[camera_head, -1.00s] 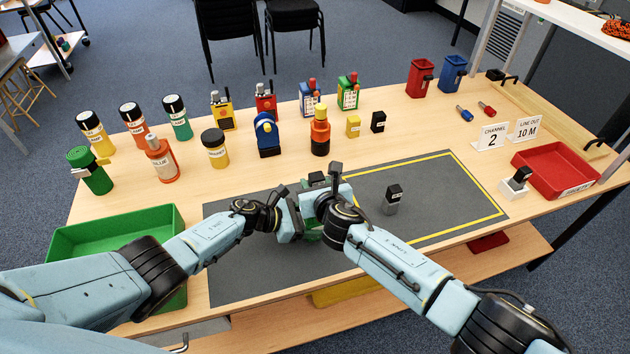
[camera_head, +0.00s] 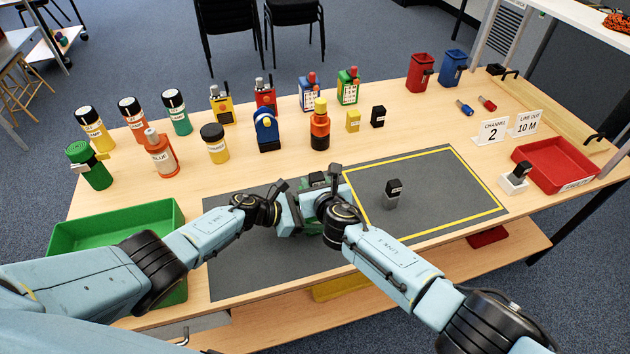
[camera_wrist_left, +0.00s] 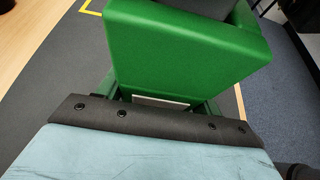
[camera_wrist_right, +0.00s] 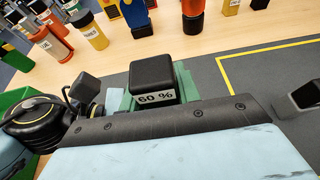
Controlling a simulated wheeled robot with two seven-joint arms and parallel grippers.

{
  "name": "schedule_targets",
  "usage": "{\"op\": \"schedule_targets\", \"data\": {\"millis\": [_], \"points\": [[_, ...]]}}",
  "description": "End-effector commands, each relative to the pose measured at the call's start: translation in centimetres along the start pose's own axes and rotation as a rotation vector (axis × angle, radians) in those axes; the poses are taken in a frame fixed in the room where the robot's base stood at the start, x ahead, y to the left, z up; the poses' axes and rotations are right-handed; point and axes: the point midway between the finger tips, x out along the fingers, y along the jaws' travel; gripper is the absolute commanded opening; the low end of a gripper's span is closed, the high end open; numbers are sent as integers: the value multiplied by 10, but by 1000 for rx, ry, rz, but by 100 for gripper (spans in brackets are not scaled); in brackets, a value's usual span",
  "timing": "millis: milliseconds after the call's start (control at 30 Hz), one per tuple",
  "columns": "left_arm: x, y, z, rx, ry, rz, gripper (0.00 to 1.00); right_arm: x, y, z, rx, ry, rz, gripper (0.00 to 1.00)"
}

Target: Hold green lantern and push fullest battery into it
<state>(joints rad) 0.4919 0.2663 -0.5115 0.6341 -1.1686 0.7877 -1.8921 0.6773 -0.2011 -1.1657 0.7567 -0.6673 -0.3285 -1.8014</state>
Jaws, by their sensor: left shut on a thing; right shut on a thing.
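The green lantern (camera_wrist_left: 185,50) fills the upper part of the left wrist view, close to my left gripper. My left gripper (camera_head: 290,212) is shut on the lantern. In the right wrist view a black-capped battery (camera_wrist_right: 152,78) carries a "60 %" label, with green of the lantern beside and below it. My right gripper (camera_head: 325,198) is shut on this battery, at the lantern. In the head view my grippers mostly hide both; whether the battery is seated cannot be told. Another grey battery with a black top (camera_head: 393,192) stands upright on the dark mat.
The dark mat (camera_head: 245,275) has a yellow-outlined area on its right. A green tray (camera_head: 120,222) is at the left and a red tray (camera_head: 560,165) at the right. A black-topped block (camera_head: 517,176) stands beside the red tray. Bottles and radios line the back.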

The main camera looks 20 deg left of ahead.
Motion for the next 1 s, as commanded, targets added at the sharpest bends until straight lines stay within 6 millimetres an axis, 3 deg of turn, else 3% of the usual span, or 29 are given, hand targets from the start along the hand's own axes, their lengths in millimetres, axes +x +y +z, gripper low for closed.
{"op": "schedule_targets", "data": {"millis": [167, 200, 367, 767, 1000], "points": [[0, -1, 1, 2, -2, -3, 38, 2, 0, -3, 1, 0, 0, 7], [1, -1, 1, 2, -2, -3, 38, 2, 0, -3, 0, 0, -1, 38], [1, -1, 1, 2, -2, -3, 38, 1, 0, -3, 0, 0, 0, 58], [1, -1, 1, 1, -2, -2, 38, -1, 0, -4, 0, -1, -1, 58], [1, 0, 1, 1, -2, -2, 38, -15, -2, -2, 1, -7, -4, 58]]}}
